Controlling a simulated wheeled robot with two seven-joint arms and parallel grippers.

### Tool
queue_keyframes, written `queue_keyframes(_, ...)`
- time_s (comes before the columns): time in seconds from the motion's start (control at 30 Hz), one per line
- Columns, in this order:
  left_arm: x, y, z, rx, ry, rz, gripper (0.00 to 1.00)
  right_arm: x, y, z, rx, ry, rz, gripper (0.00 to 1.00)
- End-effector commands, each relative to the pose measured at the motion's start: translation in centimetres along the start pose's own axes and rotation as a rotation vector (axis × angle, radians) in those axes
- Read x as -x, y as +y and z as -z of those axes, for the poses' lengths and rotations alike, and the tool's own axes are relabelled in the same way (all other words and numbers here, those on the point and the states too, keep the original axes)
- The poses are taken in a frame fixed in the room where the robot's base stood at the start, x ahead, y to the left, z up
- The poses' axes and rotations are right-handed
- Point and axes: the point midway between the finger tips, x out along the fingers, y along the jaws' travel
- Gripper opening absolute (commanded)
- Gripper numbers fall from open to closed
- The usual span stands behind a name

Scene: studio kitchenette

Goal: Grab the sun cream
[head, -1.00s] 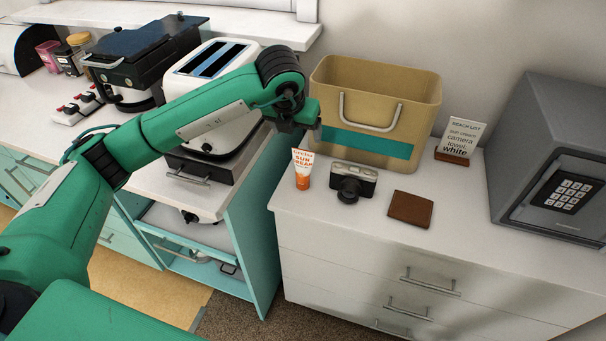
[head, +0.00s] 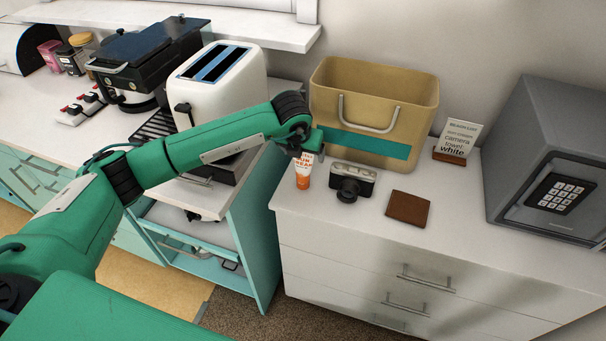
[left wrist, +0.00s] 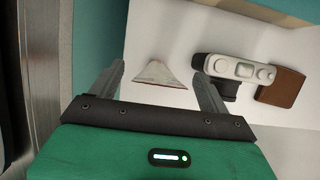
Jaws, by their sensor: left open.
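The sun cream (head: 303,174) is a white and orange tube standing upright on the white drawer unit, left of the camera. My left gripper (head: 302,151) is just above it and hides part of its top in the head view. In the left wrist view the sun cream (left wrist: 158,75) shows from above as a pale wedge between the two spread fingers of my left gripper (left wrist: 159,70). The gripper is open and its fingers look apart from the tube. My right gripper is not in view.
A camera (head: 351,182) and a brown wallet (head: 408,208) lie to the right. A tan bag (head: 385,95) stands behind, with a small sign (head: 457,141) and a grey safe (head: 550,160) further right. A toaster (head: 225,85) stands left, across a gap.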

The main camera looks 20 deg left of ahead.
Motion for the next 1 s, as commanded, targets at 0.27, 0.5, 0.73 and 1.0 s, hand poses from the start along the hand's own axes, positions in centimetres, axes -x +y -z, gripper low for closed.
queue_keyframes(0.27,0.0,0.0,0.0,0.0,0.0,0.0,0.36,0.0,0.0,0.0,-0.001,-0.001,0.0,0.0)
queue_keyframes(0.5,0.1,0.0,0.0,0.0,0.0,0.0,0.2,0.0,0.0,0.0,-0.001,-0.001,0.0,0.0)
queue_keyframes(0.73,0.7,0.0,-0.3,0.0,-0.001,0.0,0.2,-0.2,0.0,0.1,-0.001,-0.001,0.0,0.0)
queue_keyframes(1.0,4.8,-0.1,-2.1,0.0,-0.006,0.002,0.2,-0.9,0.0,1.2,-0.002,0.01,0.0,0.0)
